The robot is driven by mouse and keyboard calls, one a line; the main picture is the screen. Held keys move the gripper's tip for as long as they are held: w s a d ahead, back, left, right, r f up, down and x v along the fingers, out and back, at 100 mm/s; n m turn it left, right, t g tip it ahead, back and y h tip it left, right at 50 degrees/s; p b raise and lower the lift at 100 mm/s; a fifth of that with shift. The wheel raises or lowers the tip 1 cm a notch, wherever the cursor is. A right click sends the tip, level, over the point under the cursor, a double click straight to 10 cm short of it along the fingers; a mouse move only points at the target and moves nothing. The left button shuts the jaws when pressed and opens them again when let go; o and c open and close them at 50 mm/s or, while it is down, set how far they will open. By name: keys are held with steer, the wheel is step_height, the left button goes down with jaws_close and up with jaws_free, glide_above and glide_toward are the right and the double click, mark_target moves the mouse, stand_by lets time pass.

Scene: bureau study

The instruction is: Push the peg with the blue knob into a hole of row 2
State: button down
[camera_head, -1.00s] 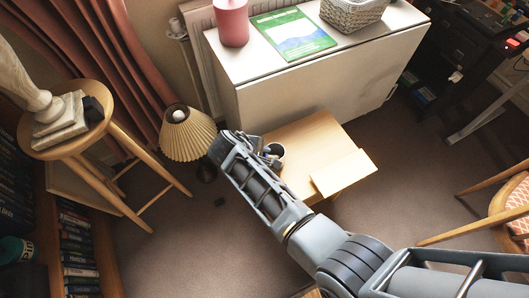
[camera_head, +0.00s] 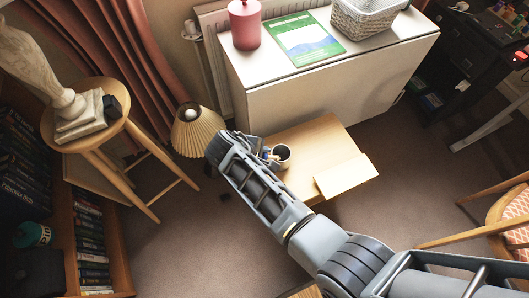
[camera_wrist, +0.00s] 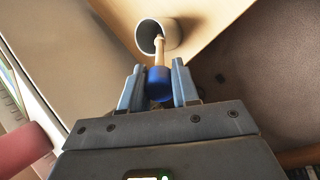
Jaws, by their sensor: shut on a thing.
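The peg has a blue knob (camera_wrist: 158,84) and a pale wooden shaft (camera_wrist: 159,50), seen in the wrist view. My gripper (camera_wrist: 158,88) is shut on the blue knob, one finger on each side. The shaft points towards a pale mug (camera_wrist: 172,38), overlapping its opening; I cannot tell whether its tip is inside. In the head view my gripper (camera_head: 262,158) is beside the mug (camera_head: 289,157), over the left part of a low wooden table (camera_head: 315,143). A flat pale wooden board (camera_head: 346,177) lies at the table's right front. No holes or rows can be made out.
A pleated lamp (camera_head: 198,130) stands left of my gripper. A wooden stool (camera_head: 117,135) bears a stone piece further left. A white cabinet (camera_head: 330,85) stands behind the table, with a pink canister (camera_head: 245,28) on top. Carpet (camera_head: 390,205) is open at the right.

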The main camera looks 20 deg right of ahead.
steer(key=shift+p+v, duration=1.2)
steer(key=shift+v, duration=0.45)
